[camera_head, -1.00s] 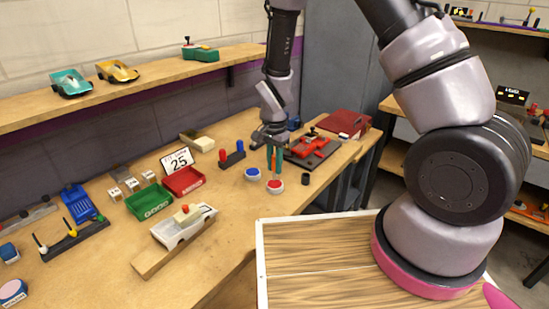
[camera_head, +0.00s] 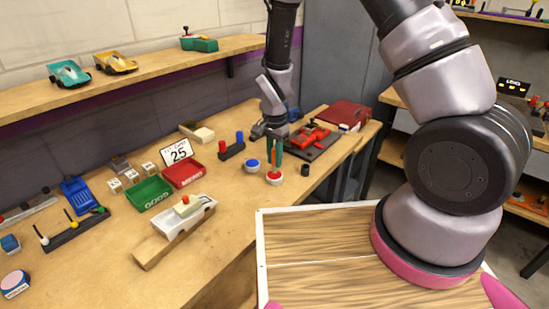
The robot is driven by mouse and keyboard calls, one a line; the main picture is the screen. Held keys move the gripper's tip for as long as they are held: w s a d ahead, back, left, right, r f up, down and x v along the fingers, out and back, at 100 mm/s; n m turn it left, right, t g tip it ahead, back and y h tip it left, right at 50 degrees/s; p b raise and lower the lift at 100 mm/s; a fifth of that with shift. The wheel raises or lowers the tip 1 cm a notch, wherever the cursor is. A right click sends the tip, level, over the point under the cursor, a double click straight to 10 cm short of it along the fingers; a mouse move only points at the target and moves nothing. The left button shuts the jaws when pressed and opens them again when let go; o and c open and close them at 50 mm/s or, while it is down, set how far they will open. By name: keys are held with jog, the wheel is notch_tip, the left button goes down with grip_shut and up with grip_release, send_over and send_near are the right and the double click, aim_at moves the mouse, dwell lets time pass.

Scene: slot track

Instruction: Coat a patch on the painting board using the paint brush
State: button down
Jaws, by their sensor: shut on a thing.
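My gripper (camera_head: 275,157) is at the middle of the bench, pointing down and shut on the slim orange brush (camera_head: 274,160). The brush is roughly upright. Its lower end is at the red paint pot (camera_head: 274,180); I cannot tell whether it touches the paint. A blue paint pot (camera_head: 252,167) stands just to the left. I cannot say for certain which item is the painting board.
A small black cup (camera_head: 305,170) stands right of the red pot. A block with red and blue pegs (camera_head: 231,151), a red tray (camera_head: 184,174) and a green tray (camera_head: 147,193) are to the left. Toy cars stand on the wall shelf (camera_head: 160,70). Bench space in front of the pots is clear.

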jog(key=shift+f, duration=0.55)
dwell(1.1)
jog(key=shift+r, duration=0.1)
jog(key=shift+r, duration=3.45)
